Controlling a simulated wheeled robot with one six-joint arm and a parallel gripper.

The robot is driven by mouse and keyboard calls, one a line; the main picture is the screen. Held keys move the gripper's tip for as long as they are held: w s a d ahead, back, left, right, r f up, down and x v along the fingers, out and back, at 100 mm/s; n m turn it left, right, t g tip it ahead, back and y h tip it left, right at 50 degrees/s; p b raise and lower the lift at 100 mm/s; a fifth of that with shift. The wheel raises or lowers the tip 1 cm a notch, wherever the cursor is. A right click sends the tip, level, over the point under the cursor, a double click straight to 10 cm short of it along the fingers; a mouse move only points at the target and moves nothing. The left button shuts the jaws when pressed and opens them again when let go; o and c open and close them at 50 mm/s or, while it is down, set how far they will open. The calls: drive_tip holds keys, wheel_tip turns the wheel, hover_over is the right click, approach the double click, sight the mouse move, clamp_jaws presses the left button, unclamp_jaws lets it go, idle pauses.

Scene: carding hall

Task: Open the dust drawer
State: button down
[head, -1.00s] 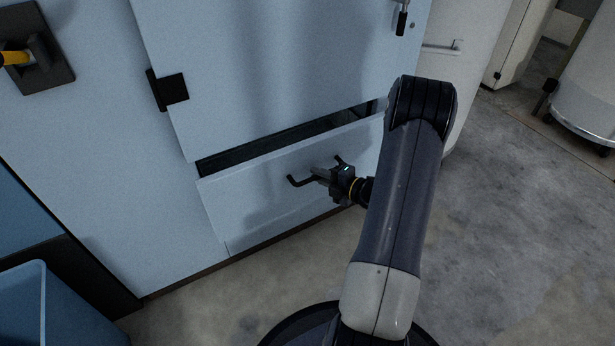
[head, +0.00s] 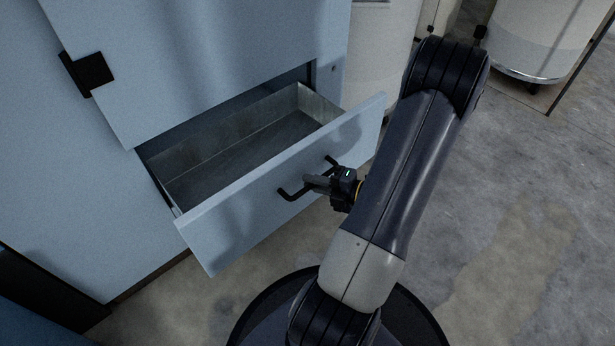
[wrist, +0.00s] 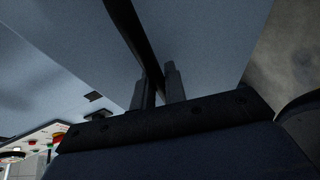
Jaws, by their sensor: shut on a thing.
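The dust drawer (head: 235,212) is pulled well out of the light blue machine. Its metal inside shows from above in the head view and looks empty. A black bar handle (head: 287,194) runs across its front. My gripper (head: 312,183) is shut on the handle near its middle. In the wrist view the two fingers of my gripper (wrist: 159,88) are on either side of the dark handle bar (wrist: 128,22), with the blue drawer front (wrist: 200,35) behind.
The machine's upper door panel (head: 210,60) is above the drawer, with a black latch (head: 88,73) at its left. Pale drums (head: 545,35) stand at the back right. Concrete floor (head: 500,200) is clear at the right.

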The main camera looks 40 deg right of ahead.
drive_tip(key=shift+s, duration=0.1)
drive_tip(key=c, duration=1.5)
unclamp_jaws()
drive_tip(key=shift+o, duration=0.2)
drive_tip(key=p+v, duration=0.3)
drive_tip(key=v, duration=0.7)
drive_tip(key=shift+s+d, duration=0.15)
drive_tip(key=shift+s, duration=0.2)
drive_tip(key=shift+r, duration=0.15)
drive_tip(key=shift+b+x, duration=1.45)
drive_tip(key=shift+x, duration=4.3)
drive_tip(key=shift+d, duration=0.2)
